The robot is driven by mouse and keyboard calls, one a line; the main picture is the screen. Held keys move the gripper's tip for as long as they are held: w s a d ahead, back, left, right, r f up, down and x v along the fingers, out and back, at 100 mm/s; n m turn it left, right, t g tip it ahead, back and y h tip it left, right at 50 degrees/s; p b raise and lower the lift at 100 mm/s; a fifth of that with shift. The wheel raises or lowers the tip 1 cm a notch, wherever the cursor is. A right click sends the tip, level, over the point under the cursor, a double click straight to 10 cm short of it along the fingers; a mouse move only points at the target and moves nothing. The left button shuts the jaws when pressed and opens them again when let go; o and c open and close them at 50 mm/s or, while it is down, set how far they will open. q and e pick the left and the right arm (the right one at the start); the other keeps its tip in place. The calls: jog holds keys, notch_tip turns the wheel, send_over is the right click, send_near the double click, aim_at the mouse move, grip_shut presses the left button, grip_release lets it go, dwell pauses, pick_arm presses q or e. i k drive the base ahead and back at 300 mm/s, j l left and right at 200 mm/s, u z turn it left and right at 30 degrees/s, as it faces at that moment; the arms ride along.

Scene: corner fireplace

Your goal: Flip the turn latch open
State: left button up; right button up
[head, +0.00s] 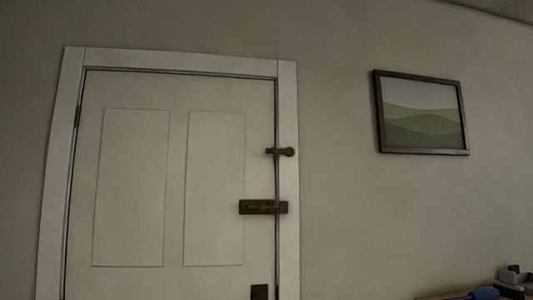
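A dark bronze turn latch (282,152) sits on the right jamb of the white door (146,90). Its bar lies roughly level, with the narrow end reaching left over the door's edge and the rounded end on the frame. Neither of my grippers is in view.
Below the latch, a dark bolt plate (252,207) spans the door edge and frame. A dark fitting (259,292) is cut off at the bottom. A framed landscape picture (421,113) hangs on the right wall. A wooden surface with a blue item (484,294) shows at lower right.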

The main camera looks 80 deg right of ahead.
aim_at(274, 150)
jog(key=z, duration=2.85)
